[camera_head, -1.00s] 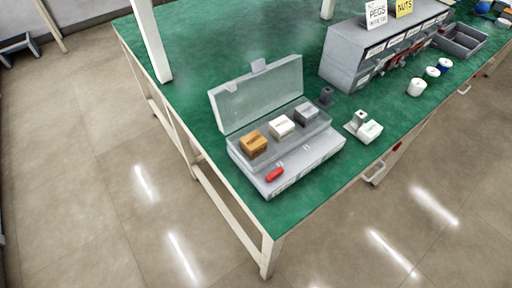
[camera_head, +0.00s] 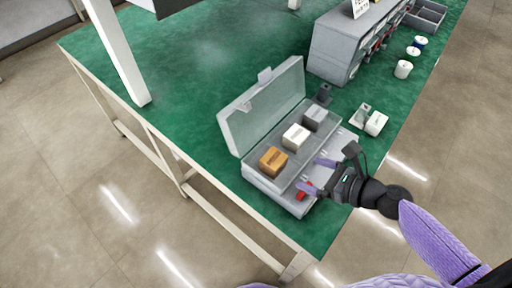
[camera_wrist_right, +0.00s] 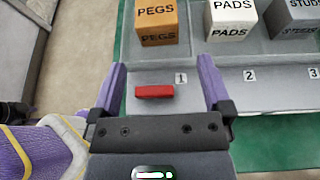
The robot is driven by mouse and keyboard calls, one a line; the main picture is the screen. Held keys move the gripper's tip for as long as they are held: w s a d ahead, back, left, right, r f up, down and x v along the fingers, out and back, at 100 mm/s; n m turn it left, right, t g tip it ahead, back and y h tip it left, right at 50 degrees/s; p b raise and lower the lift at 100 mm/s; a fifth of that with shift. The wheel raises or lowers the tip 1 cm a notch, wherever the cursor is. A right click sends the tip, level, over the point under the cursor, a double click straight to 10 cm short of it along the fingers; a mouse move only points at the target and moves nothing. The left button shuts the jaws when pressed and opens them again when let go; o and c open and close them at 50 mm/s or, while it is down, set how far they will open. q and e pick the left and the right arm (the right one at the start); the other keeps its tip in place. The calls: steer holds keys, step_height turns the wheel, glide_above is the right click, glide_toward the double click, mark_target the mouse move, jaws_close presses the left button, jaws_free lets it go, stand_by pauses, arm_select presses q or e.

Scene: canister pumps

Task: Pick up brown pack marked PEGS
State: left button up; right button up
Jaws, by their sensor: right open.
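The brown pack marked PEGS (camera_head: 273,161) sits at the near-left end of a row of packs in the open grey case (camera_head: 253,178). It also shows in the right wrist view (camera_wrist_right: 157,22), beyond the fingertips and a little left of centre. My right gripper (camera_head: 313,174) is open and empty, with its purple fingers pointing toward the case. In the right wrist view its fingers (camera_wrist_right: 162,75) are spread on either side of a red piece (camera_wrist_right: 154,92), apart from the pack. My left gripper is not in view.
A white pack marked PADS (camera_head: 296,137) and a grey pack marked STUDS (camera_head: 314,118) stand beside the brown pack. The case's clear lid (camera_head: 262,104) stands open behind. A white item (camera_head: 376,123) and a grey drawer unit (camera_head: 340,45) are farther back.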

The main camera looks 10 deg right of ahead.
mark_target(282, 164)
steer(key=b+x, duration=0.2)
steer(key=x, duration=0.7)
steer(key=shift+a+r, duration=0.1)
steer(key=shift+a, duration=0.15)
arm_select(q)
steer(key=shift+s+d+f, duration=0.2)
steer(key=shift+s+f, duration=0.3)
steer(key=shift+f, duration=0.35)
arm_select(e)
steer(key=shift+r, duration=0.1)
steer(key=c, duration=1.1)
